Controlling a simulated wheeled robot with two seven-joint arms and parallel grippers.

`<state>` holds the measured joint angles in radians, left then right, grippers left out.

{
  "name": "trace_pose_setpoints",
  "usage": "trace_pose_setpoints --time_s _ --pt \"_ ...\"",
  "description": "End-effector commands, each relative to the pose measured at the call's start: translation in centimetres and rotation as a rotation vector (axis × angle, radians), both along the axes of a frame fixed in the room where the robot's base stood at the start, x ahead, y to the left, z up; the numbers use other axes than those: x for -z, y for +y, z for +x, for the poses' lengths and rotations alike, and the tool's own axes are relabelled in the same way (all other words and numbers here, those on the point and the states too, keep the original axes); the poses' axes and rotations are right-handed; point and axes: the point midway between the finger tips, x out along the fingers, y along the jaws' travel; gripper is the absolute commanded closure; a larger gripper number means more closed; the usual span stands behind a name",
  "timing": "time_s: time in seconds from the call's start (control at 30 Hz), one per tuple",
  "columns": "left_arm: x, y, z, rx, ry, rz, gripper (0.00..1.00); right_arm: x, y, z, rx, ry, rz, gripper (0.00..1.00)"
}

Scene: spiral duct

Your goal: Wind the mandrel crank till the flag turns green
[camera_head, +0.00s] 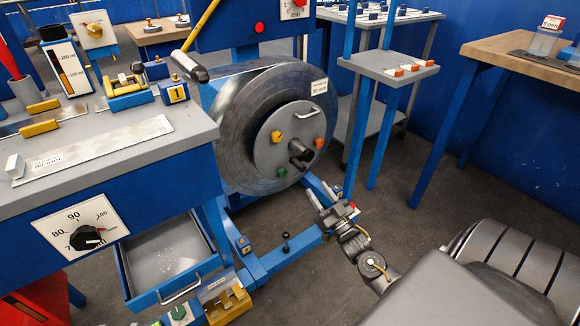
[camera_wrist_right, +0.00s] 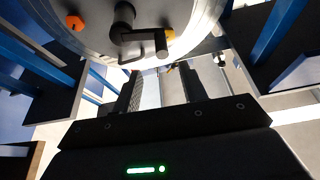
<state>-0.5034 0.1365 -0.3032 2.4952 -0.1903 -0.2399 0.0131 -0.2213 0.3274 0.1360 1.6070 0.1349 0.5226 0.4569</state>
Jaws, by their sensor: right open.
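The large grey spiral mandrel drum (camera_head: 232,128) stands on a blue frame, with a round face plate (camera_head: 268,152). The dark crank (camera_head: 300,152) sticks out from the face plate. In the right wrist view the crank (camera_wrist_right: 124,17) shows at the top, its handle bent to the right. My right gripper (camera_head: 317,190) is low and to the right of the crank, pointing up toward the drum, apart from it. In the right wrist view its two fingers (camera_wrist_right: 168,88) are open and empty. I cannot pick out the flag with certainty. My left gripper is out of view.
A workbench (camera_head: 185,150) with a dial panel and open drawer (camera_head: 170,262) stands at left.

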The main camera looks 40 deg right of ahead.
Motion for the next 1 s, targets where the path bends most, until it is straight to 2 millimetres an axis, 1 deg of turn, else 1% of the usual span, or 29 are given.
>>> trace_pose_setpoints --time_s 0.17,0.4,0.6,0.8,1.0 --pt "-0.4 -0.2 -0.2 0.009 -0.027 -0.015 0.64 -0.7 0.1 1.9 -0.005 -0.004 0.0 0.58" --pt "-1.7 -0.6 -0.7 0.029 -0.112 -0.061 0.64 -2.4 0.0 6.1 -0.007 -0.003 0.0 0.58" --pt "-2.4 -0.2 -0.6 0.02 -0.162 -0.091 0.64 -3.5 -0.1 8.8 -0.006 -0.002 0.001 0.58" --pt "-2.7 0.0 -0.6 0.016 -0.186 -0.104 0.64 -4.1 -0.2 10.0 -0.006 0.0 0.001 0.58" --pt "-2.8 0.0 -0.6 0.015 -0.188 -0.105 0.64 -4.1 -0.2 10.1 -0.006 0.001 0.001 0.58"
